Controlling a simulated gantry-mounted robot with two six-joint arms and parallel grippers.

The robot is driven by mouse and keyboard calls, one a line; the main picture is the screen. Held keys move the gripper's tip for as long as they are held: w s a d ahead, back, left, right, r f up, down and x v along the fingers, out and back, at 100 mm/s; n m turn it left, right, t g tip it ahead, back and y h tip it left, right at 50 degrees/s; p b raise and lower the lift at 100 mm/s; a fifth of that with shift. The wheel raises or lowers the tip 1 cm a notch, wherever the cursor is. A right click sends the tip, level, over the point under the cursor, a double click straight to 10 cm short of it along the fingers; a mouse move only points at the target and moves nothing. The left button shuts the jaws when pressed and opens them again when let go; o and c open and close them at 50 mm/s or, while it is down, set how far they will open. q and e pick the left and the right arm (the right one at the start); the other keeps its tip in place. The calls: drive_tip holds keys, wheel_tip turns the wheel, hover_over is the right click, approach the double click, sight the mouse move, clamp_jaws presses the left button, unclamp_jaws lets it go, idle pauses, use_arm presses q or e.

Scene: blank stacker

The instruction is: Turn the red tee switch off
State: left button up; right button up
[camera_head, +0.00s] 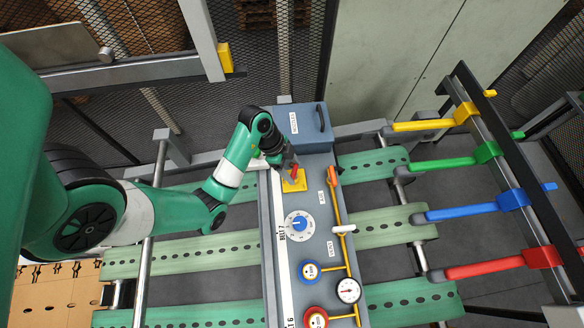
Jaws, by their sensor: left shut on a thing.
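The red tee switch (294,172) sits on a yellow square plate (297,186) near the far end of the grey-blue control panel (274,230). My left gripper (287,163) is at the switch and shut on it. The gripper covers much of the switch, so its exact angle is hard to tell. My right gripper is not in view.
The panel also bears a blue dial (299,225), an orange-handled lever (333,175), a white-handled valve (344,229), a gauge (348,290) and round buttons. Green perforated belts (180,257) run either side. Coloured bars (470,213) stand at right.

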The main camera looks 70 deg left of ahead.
use_arm(q)
drive_tip(key=n+y, duration=0.1)
drive_tip(key=n, duration=0.3)
drive_tip(key=shift+d+y, duration=0.1)
drive_tip(key=shift+y, duration=0.3)
drive_tip(key=o, duration=1.4)
drive_tip(key=shift+t, duration=0.3)
